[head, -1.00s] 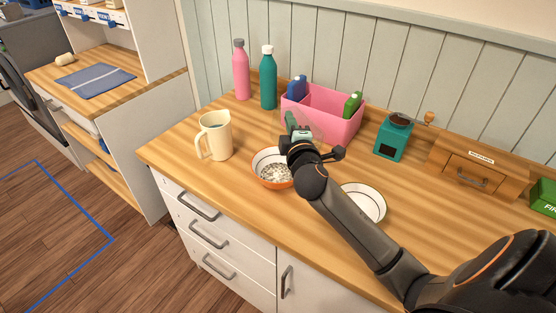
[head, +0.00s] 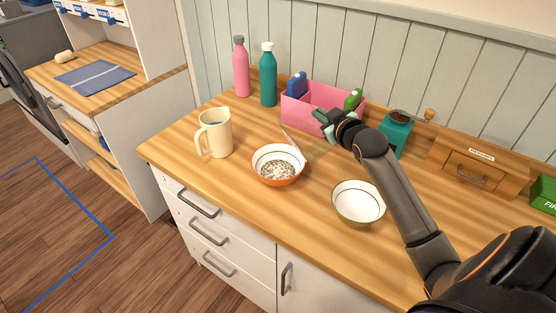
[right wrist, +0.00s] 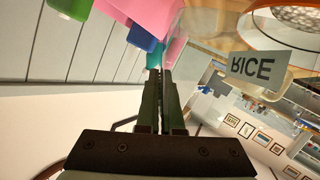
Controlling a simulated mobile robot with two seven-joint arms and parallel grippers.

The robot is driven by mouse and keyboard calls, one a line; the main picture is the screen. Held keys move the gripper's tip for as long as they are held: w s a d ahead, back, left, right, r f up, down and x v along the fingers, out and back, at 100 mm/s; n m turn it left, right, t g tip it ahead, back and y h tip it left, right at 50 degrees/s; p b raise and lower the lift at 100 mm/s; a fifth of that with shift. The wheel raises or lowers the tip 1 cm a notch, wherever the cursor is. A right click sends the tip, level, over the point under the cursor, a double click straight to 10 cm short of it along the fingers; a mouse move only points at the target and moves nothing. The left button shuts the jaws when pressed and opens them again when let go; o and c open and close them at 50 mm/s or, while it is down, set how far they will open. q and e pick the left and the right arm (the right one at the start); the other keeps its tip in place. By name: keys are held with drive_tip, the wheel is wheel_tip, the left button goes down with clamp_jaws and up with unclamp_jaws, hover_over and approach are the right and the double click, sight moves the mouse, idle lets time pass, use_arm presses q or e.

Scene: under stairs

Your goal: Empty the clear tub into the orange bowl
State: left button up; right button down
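The orange bowl (head: 278,180) stands on the wooden counter with pale grains in it; its rim also shows at the top right of the right wrist view (right wrist: 297,17). The clear tub (head: 297,146) is hard to see; it is held tilted beside and above the bowl's right rim. Its RICE label (right wrist: 252,68) reads upside down in the right wrist view. My right gripper (head: 326,120) has its fingers close together on the tub's wall, in front of the pink box. Whether grains remain in the tub cannot be told. My left gripper is not in view.
A green-rimmed white bowl (head: 358,205) stands empty at the right. A cream jug (head: 216,137) is left of the orange bowl. Behind are pink (head: 241,70) and teal (head: 268,80) bottles, a pink box (head: 300,113) and a teal grinder (head: 394,138). The front counter strip is clear.

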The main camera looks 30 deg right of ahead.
drive_tip(key=shift+s+d+r+m+y, duration=0.1)
drive_tip(key=shift+d+r+m+y, duration=0.25)
drive_tip(key=shift+d+m, duration=0.3)
drive_tip(key=shift+s+d+r+m+y, duration=0.1)
drive_tip(key=shift+d+r+m+y, duration=0.25)
drive_tip(key=shift+d, duration=0.4)
drive_tip(key=shift+s+d+r+m+y, duration=0.1)
drive_tip(key=shift+d+r+m+y, duration=0.2)
drive_tip(key=shift+d+m, duration=0.35)
